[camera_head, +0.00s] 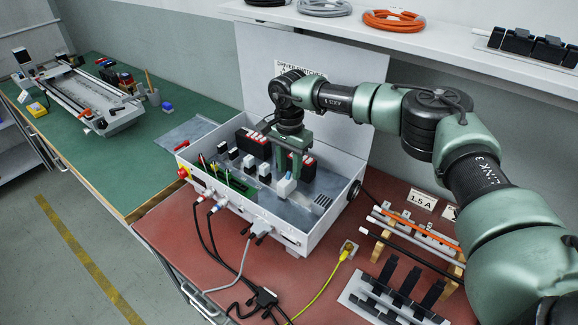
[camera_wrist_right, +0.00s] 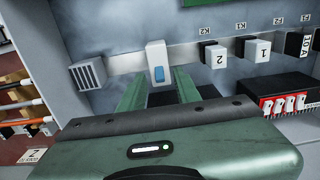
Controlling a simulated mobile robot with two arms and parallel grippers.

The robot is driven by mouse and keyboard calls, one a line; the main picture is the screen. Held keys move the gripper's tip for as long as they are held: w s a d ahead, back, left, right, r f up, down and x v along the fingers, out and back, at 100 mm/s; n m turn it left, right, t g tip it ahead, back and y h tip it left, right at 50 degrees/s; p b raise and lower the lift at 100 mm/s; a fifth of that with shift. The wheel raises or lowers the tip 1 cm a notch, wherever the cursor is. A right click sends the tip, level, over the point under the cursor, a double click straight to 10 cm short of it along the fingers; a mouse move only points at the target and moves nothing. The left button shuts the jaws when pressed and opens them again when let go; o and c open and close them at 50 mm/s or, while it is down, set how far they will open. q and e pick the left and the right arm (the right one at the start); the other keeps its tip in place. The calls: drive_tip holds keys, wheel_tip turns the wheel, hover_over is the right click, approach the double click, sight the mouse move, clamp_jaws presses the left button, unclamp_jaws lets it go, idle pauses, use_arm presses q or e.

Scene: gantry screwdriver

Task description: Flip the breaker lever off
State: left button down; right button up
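The breaker is a white module with a blue lever (camera_wrist_right: 158,73), on a rail inside the open white box (camera_head: 325,215). In the head view the white breaker (camera_head: 286,187) shows just under my right gripper (camera_head: 291,163). In the right wrist view, my right gripper's green fingers (camera_wrist_right: 157,92) are apart, with the breaker in line with the gap between them. I cannot tell whether a finger touches it. The lever's exact tilt is unclear. My left gripper is not in view.
The box's raised lid (camera_head: 262,65) stands behind. Cables (camera_head: 215,240) leave the box's front.

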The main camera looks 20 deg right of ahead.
drive_tip(key=shift+f, duration=0.2)
drive_tip(key=c, duration=0.5)
clamp_jaws()
drive_tip(key=shift+s+a+r+h, duration=0.1)
drive_tip(key=shift+a+h, duration=0.1)
drive_tip(key=shift+h, duration=0.2)
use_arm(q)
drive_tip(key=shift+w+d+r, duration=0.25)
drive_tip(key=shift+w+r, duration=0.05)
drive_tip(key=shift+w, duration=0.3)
use_arm(e)
drive_tip(key=shift+a+t, duration=0.1)
drive_tip(key=shift+t, duration=0.3)
drive_tip(key=o, duration=0.5)
unclamp_jaws()
